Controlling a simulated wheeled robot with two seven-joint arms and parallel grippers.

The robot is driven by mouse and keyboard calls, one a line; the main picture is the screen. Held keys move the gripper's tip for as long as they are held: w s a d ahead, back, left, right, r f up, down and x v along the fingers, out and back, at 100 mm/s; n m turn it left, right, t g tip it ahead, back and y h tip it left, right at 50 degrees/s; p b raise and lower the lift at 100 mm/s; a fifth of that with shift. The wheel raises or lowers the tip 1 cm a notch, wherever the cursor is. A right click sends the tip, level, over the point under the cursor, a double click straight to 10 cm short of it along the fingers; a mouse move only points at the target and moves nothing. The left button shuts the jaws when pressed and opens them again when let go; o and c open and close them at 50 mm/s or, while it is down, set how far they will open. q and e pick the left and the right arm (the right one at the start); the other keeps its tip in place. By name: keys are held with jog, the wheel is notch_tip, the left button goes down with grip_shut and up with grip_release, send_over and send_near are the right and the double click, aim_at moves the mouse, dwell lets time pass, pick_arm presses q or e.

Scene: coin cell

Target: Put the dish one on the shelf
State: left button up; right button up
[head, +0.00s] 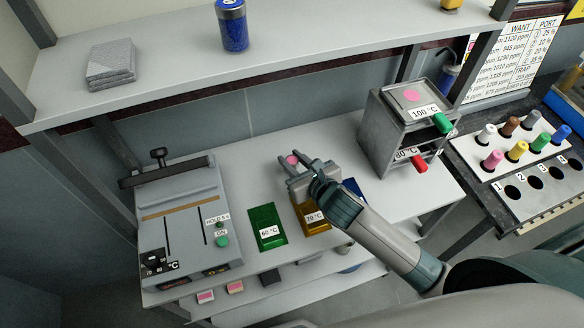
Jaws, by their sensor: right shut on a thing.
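My right gripper (308,170) reaches in from the lower right over the middle of the bench. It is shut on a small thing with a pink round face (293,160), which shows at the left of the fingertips. The fingers hide most of this thing, and I cannot read a number on it, so I cannot tell for sure that it is dish one. Another pink round (411,96) lies on top of the grey box marked 100 °C. The grey upper shelf (170,70) runs across the back above the bench. My left gripper is not in view.
The upper shelf holds a grey stack (110,62) and a blue jar (232,25), with bare room between. On the bench are a grey heater (185,225), a green 60 °C pad (268,227) and a yellow 70 °C pad (314,222). A rack of colored vials (515,140) stands right.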

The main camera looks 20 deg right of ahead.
pick_arm(q)
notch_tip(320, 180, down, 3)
jog(key=b, duration=0.3)
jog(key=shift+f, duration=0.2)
pick_arm(e)
jog(key=s+d+r, duration=0.2)
jog(key=d+r, duration=0.4)
jog(key=d, duration=0.5)
jog(key=shift+s+d+r, duration=0.15)
jog(key=shift+d+r, duration=0.05)
jog(key=shift+r, duration=0.2)
pick_arm(q)
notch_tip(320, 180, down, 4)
jog(key=b, duration=0.4)
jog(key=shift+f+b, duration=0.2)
jog(key=shift+b, duration=0.1)
pick_arm(e)
jog(key=s+a+m+h, duration=0.1)
jog(key=a+m+h, duration=0.1)
jog(key=a, duration=0.5)
jog(key=shift+s+a+r+h, duration=0.2)
jog(key=shift+a+h, duration=0.1)
jog(key=shift+h, duration=0.1)
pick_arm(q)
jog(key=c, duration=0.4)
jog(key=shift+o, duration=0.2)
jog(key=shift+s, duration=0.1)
